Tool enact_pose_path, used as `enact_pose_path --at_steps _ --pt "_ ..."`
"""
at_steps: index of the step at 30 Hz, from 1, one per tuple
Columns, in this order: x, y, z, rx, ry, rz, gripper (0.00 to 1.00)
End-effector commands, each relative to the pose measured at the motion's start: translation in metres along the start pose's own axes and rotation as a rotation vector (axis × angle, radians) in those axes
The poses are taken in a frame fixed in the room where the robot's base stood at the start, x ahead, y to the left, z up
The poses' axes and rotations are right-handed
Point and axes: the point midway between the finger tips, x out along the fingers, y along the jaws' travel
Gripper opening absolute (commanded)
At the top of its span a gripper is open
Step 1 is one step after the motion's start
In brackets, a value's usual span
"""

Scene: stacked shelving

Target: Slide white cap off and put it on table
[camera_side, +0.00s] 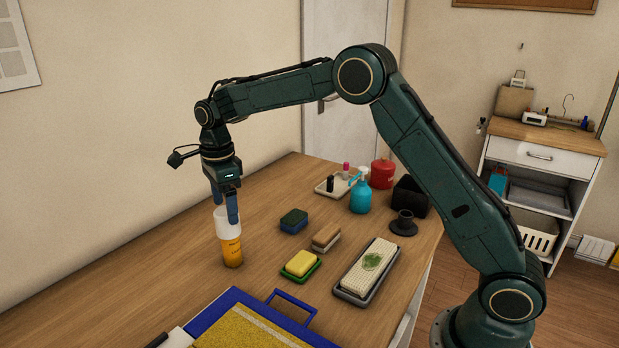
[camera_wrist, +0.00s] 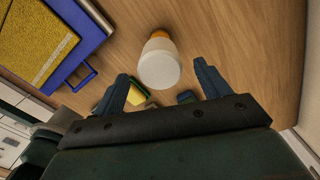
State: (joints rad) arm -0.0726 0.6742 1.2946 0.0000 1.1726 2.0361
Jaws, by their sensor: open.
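An orange bottle (camera_side: 231,250) stands upright on the wooden table, with a tall white cap (camera_side: 222,222) on its top. In the wrist view the white cap (camera_wrist: 159,68) faces the camera, with a little of the orange bottle (camera_wrist: 159,36) showing behind it. My gripper (camera_side: 225,208) points down over the cap, with its blue fingers at the height of the cap's upper part in the side view. My gripper (camera_wrist: 164,84) is open in the wrist view, its fingers apart on either side of the cap's near edge. I see no clear contact with the cap.
A blue-framed yellow board (camera_side: 245,325) lies at the table's front. Sponges, including a yellow one on green (camera_side: 300,264), lie right of the bottle. Table left of the bottle (camera_side: 150,262) is bare.

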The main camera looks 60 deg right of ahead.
Motion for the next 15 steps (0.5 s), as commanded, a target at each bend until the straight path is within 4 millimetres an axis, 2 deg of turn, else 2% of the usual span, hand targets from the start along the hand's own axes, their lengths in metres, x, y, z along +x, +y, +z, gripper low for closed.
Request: enact_pose_path --at_steps 6,15 --pt "0.027 0.001 0.0 0.0 0.001 0.003 0.75" --pt "0.042 0.0 0.0 0.0 0.0 0.0 0.75"
